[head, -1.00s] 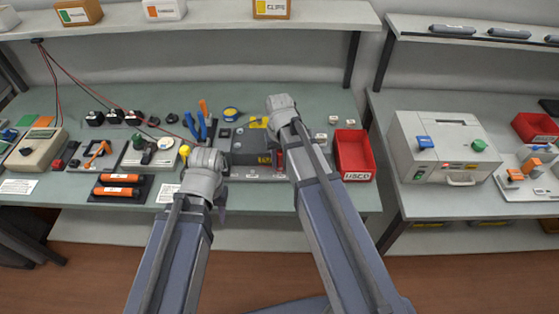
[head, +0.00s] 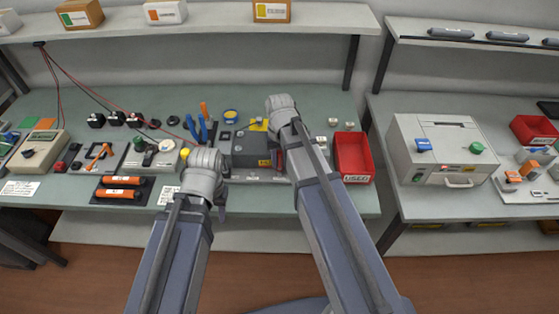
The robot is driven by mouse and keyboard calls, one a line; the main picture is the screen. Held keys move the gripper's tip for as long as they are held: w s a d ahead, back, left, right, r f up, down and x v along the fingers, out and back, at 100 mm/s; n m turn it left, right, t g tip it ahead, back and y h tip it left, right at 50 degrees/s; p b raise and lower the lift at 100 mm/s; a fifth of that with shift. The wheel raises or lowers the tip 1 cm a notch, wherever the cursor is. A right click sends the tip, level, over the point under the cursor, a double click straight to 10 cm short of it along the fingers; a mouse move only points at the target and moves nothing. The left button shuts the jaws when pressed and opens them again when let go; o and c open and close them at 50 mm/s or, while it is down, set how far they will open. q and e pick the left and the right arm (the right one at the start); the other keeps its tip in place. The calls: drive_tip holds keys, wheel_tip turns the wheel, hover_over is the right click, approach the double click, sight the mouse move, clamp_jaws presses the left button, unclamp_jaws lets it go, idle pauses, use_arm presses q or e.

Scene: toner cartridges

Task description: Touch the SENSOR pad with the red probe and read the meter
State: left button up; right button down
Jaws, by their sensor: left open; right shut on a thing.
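The beige meter (head: 38,147) stands at the left of the bench; its green display is too small to read. A red lead (head: 112,96) slopes from the hook above it rightward, passing out of sight near my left gripper. My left gripper (head: 218,208) is open and empty, above the bench's front edge. My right gripper (head: 277,150) is over the dark grey cartridge unit (head: 250,150), mostly hidden by my forearm. It is shut on a small red thing, apparently the red probe (head: 279,160). I cannot make out the SENSOR pad or whether the probe touches it.
A red tray (head: 353,157) stands right of the unit. Orange cylinders (head: 120,187) lie in a dark holder left of my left gripper. Blue-handled pliers (head: 195,130) stand behind it. A large grey machine (head: 444,148) sits on the right bench.

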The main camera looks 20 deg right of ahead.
sight(280, 152)
drive_tip(key=shift+r+p, duration=2.55)
drive_tip(key=shift+r, duration=0.35)
